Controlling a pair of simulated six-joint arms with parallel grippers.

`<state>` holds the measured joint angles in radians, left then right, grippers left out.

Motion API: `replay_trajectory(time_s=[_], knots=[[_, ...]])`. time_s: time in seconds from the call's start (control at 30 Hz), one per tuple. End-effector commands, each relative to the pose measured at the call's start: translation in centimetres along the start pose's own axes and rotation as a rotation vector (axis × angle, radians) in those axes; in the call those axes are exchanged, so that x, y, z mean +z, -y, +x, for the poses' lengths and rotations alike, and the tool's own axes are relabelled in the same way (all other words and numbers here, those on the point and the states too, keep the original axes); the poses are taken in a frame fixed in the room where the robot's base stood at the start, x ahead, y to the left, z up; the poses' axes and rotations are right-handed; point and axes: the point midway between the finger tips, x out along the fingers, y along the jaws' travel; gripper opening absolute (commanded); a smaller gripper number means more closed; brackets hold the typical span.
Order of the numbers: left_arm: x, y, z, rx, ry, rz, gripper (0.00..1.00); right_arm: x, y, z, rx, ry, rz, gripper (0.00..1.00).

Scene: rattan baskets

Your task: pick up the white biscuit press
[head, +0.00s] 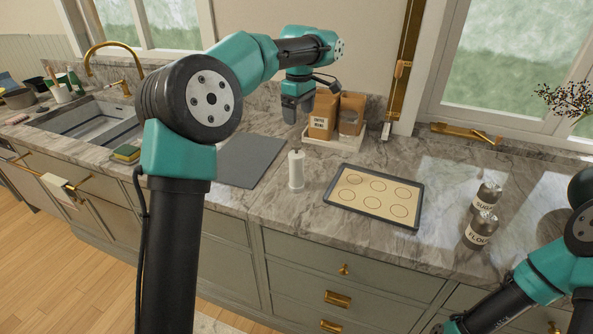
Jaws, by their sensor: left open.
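The white biscuit press (296,170) stands upright on the marble counter, between the grey mat and the baking tray. My left gripper (290,115) hangs in the air with its fingers pointing down. In the picture it is above the press and close to the brown packages, apart from the press. It is open and I see nothing between its fingers. My right arm shows at the lower right, but its gripper cannot be made out.
A dark baking tray (418,219) with a marked mat lies right of the press. Sugar (486,197) and flour (480,231) canisters stand further right. Brown packages (323,118) stand on a white tray behind. A grey mat (252,160) and the sink (88,121) are left.

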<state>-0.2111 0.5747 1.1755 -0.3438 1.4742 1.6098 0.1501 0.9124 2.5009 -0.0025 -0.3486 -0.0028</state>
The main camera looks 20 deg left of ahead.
Motion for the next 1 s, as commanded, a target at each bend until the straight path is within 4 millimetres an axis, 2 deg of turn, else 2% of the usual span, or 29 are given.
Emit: replay_trajectory(time_s=[0.3,0.5,1.0], knots=[[0.0,0.1,5.6,-0.003,0.001,0.001,0.82,0.0,0.0,0.0,0.0,0.0,0.0,0.43],[0.0,0.1,8.3,-0.001,0.0,0.001,0.82,0.0,0.0,0.0,0.0,0.0,0.0,0.43],[-0.1,0.1,9.3,-0.001,0.0,0.001,0.82,0.0,0.0,0.0,0.0,0.0,0.0,0.43]])
